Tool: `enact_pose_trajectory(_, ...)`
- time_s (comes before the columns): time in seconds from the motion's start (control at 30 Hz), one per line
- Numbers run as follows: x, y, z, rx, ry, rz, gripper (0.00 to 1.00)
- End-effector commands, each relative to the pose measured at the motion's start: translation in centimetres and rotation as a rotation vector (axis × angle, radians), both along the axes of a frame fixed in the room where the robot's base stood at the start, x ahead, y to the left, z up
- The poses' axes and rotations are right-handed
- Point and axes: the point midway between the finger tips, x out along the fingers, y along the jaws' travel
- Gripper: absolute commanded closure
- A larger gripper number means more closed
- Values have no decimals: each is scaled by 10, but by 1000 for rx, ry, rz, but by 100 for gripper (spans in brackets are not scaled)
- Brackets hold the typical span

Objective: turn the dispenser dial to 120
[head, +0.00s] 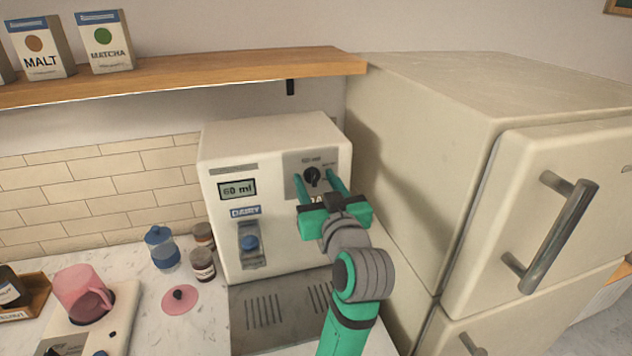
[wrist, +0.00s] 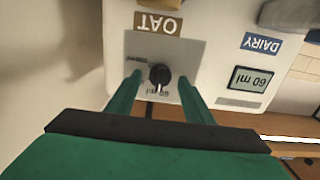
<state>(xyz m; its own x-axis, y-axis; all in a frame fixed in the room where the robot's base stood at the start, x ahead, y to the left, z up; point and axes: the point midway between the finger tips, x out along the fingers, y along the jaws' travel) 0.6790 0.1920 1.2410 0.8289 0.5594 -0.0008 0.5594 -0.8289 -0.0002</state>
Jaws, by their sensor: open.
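The dispenser (head: 222,146) is a cream box on the counter with a small display (head: 237,189) that reads 60 ml. Its black dial (head: 312,177) sits on a grey plate at the upper right of the front. In the wrist view, which is upside down, the dial (wrist: 159,76) has a pale pointer line towards the 60 ml mark. My green gripper (head: 318,188) is open in front of the plate, one finger on each side of the dial. In the wrist view a gap shows between each finger and the dial. Contact with the plate is unclear.
A cream fridge (head: 420,150) stands close on the right, its handle (head: 550,235) sticking out. A wooden shelf (head: 190,76) with boxes hangs above. Jars (head: 203,264), a pink lid (head: 180,299) and a pink pitcher (head: 82,294) stand left. A drip tray (head: 262,312) lies below.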

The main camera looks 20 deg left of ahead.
Motion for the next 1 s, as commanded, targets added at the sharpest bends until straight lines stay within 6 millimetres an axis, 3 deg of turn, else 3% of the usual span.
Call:
enact_pose_trajectory(0.27,1,1,0,1,-1,0,53)
enact_pose_trajectory(0.47,1,1,0,1,-1,0,93)
enact_pose_trajectory(1.0,1,0,0,114,77,0,93)
